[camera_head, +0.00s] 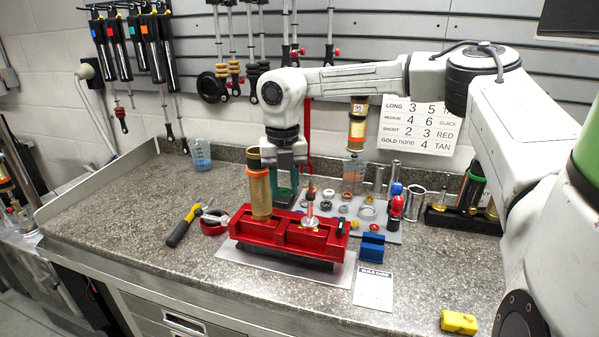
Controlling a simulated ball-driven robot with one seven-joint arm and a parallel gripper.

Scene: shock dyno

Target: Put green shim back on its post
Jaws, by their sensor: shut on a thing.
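My gripper (287,170) points down behind the red vise, near the left edge of the grey parts mat. It is shut on a dark green piece (284,190), which I take for the green shim; its exact outline is unclear at this size. A short upright post (310,203) with a coppery top and a silver disc at its base stands on the vise, right of my gripper. I cannot tell whether this is the shim's post. Part of the mat behind the vise is hidden by my gripper and the vise.
The red vise (285,234) holds an upright gold cylinder (260,193) left of my gripper. The grey mat (386,237) carries several rings and small parts. A blue block (371,247), a card (374,288) and pliers (184,225) lie nearby. The left counter is mostly clear.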

